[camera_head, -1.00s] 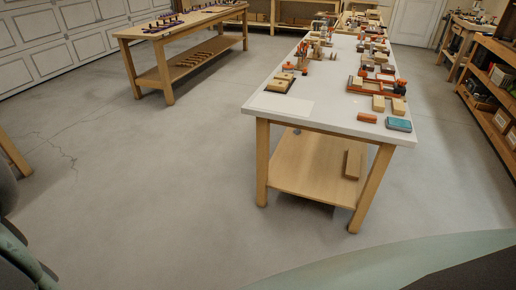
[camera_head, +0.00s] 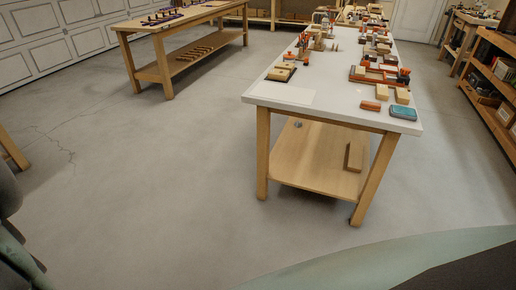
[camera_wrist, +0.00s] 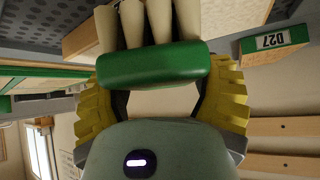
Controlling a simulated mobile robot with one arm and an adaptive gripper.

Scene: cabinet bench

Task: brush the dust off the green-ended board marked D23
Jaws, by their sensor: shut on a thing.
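My gripper (camera_wrist: 170,97) has yellow ribbed fingers, closed on a green brush handle (camera_wrist: 153,63) with thick pale bristle tufts (camera_wrist: 150,22) in the wrist view. A wooden board with a green end (camera_wrist: 275,42) shows at the upper right of that view; its label, upside down, reads D27. It is beside the brush, apart from it. Another green strip (camera_wrist: 45,78) lies at the left; no label shows on it. I see no label D23 in either view. My gripper is not visible in the head view.
A white-topped bench (camera_head: 345,108) holds many small wooden and orange items, with a teal block (camera_head: 403,113) near its corner. A second wooden bench (camera_head: 130,25) stands at the left back. Shelves (camera_head: 490,75) line the right. The grey floor between is open.

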